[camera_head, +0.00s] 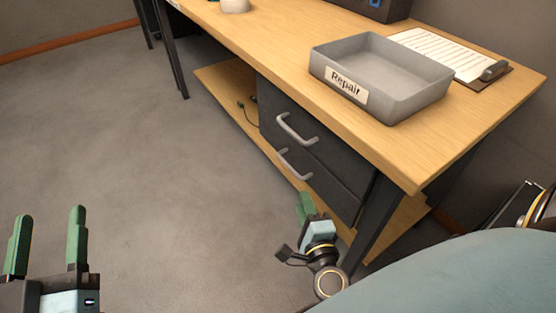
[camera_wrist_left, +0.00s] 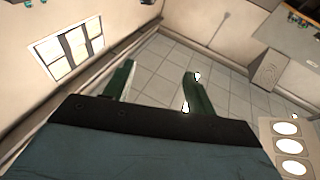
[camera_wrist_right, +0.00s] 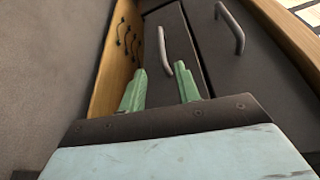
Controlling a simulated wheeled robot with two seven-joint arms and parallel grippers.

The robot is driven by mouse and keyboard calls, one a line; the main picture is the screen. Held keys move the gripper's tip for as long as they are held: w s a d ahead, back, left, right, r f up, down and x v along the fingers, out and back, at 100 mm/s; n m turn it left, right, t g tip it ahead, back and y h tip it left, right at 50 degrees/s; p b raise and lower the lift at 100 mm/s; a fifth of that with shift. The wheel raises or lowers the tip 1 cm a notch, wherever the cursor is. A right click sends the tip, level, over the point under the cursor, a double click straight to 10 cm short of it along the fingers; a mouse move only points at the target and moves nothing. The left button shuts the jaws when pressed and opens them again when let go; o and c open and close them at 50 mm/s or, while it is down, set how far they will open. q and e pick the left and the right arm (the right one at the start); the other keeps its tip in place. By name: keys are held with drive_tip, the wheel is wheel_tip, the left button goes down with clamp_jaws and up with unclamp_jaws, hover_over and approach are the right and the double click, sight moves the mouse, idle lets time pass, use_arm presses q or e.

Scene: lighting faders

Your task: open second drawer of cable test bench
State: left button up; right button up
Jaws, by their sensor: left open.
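The cable test bench (camera_head: 420,165) has a wooden top and two dark drawers, one above the other, both looking closed. The upper drawer has a grey bar handle (camera_head: 297,128). The second, lower drawer (camera_wrist_right: 183,40) has a similar handle (camera_head: 295,164). My right gripper (camera_head: 305,200) is open in front of and below the lower drawer. In the right wrist view my right gripper (camera_wrist_right: 161,68) points at the lower handle (camera_wrist_right: 164,50), which appears just beyond the fingertips, not clamped. My left gripper (camera_head: 50,213) is open and empty over the floor, far from the bench.
A grey tray labelled Repair (camera_head: 395,100) and a clipboard (camera_head: 450,52) lie on the bench top. A dark bench leg (camera_head: 375,222) stands right of the drawers. A low wooden shelf (camera_head: 228,88) carries cables. The floor (camera_head: 130,130) to the left is clear.

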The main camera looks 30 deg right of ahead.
sight(290, 167)
use_arm(q)
drive_tip(key=r, duration=0.1)
drive_tip(key=s+r+t, duration=0.1)
drive_tip(key=r+t+b, duration=0.1)
drive_tip(key=shift+s+r+h, duration=0.2)
drive_tip(key=shift+s+h, duration=0.05)
drive_tip(key=shift+h, duration=0.15)
use_arm(e)
drive_tip(key=x, duration=1.3)
drive_tip(key=shift+w+d+r, duration=0.15)
drive_tip(key=shift+d, duration=0.05)
drive_tip(key=shift+c, duration=0.4)
clamp_jaws()
